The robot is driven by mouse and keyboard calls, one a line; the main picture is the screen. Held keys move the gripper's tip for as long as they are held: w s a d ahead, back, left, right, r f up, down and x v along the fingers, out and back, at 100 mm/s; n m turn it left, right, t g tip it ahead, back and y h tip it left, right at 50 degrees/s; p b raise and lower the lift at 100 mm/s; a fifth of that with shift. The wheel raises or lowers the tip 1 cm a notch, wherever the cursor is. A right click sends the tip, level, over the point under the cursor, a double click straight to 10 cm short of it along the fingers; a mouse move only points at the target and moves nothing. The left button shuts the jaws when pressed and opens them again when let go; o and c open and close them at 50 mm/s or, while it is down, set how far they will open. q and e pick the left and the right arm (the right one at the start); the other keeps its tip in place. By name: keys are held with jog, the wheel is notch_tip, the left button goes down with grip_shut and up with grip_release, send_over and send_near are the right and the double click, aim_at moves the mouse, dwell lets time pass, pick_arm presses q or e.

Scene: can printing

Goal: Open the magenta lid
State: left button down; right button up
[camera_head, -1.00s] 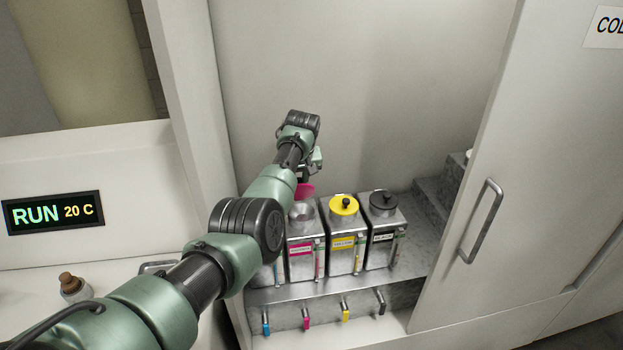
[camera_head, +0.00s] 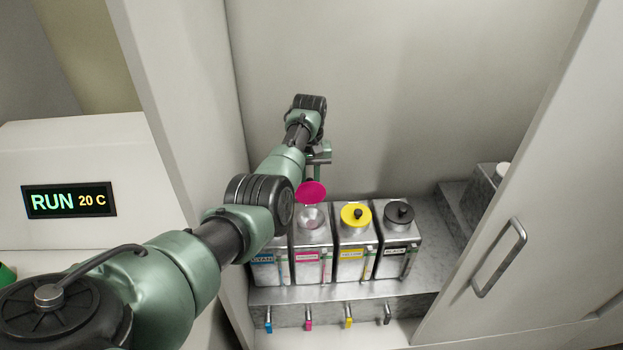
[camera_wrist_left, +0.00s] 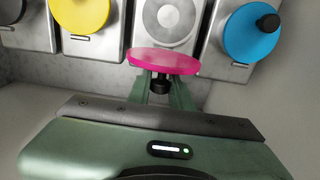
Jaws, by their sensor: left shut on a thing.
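The magenta lid (camera_head: 312,191) is off its tank and hangs just above and behind the open mouth of the magenta-labelled tank (camera_head: 312,258). My left gripper (camera_wrist_left: 161,88) is shut on the lid's dark knob; the lid (camera_wrist_left: 163,61) also shows tilted in the left wrist view. In that view the tank's round opening (camera_wrist_left: 168,18) is uncovered beyond the lid. In the head view the left fingertips are partly hidden behind the lid. My right gripper is not in view.
The yellow lid (camera_head: 355,215) and black lid (camera_head: 399,213) sit on tanks to the right. The cyan-labelled tank (camera_head: 268,266) is at left, partly behind my arm; its blue lid (camera_wrist_left: 252,32) shows in the wrist view. A cabinet door (camera_head: 560,200) stands at right.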

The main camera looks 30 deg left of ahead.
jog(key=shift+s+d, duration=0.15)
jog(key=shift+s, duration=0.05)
pick_arm(q)
jog(key=c, duration=1.3)
grip_release()
jog(key=shift+o, duration=0.2)
jog(key=shift+w+f, duration=0.1)
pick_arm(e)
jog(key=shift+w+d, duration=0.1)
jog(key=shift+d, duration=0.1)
pick_arm(q)
notch_tip(320, 180, up, 7)
jog(key=b, duration=0.2)
jog(key=shift+b, duration=0.3)
jog(key=shift+r, duration=0.45)
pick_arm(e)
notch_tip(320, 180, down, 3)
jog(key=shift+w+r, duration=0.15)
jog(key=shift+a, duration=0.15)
